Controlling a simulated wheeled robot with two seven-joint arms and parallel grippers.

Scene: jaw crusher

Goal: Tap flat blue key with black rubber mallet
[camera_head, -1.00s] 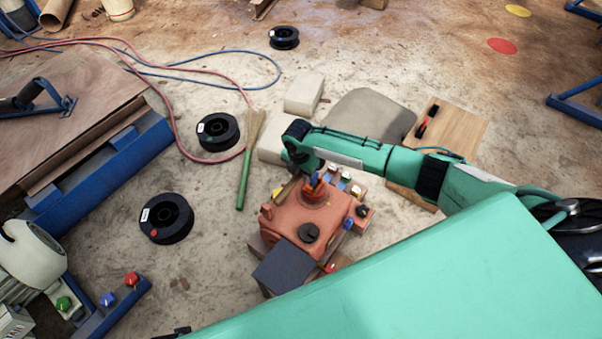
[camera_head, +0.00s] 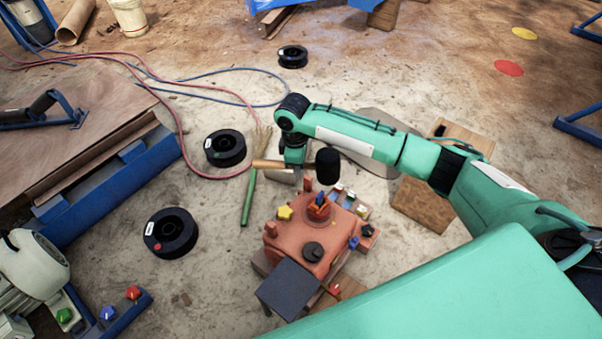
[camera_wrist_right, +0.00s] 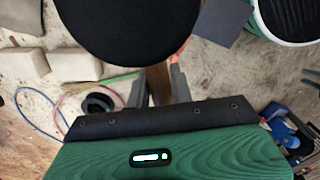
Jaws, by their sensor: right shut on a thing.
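The mallet's black rubber head (camera_head: 327,161) and light wooden handle (camera_head: 268,163) show in the head view. My right gripper (camera_head: 288,176) is shut on the handle and holds the mallet above the floor, behind the orange machine (camera_head: 295,245). In the right wrist view the black head (camera_wrist_right: 125,25) fills the top and the handle runs between my right gripper's fingers (camera_wrist_right: 158,88). A small blue piece (camera_head: 320,200), seemingly the flat blue key, stands on the machine's round top fitting, in front of and below the mallet head. The left gripper is out of view.
The machine carries a yellow star knob (camera_head: 285,213), a black knob (camera_head: 313,250) and several coloured parts. Black spools (camera_head: 171,232) and a green-handled brush (camera_head: 249,198) lie to the left. A wooden board (camera_head: 425,205) lies right, under my arm.

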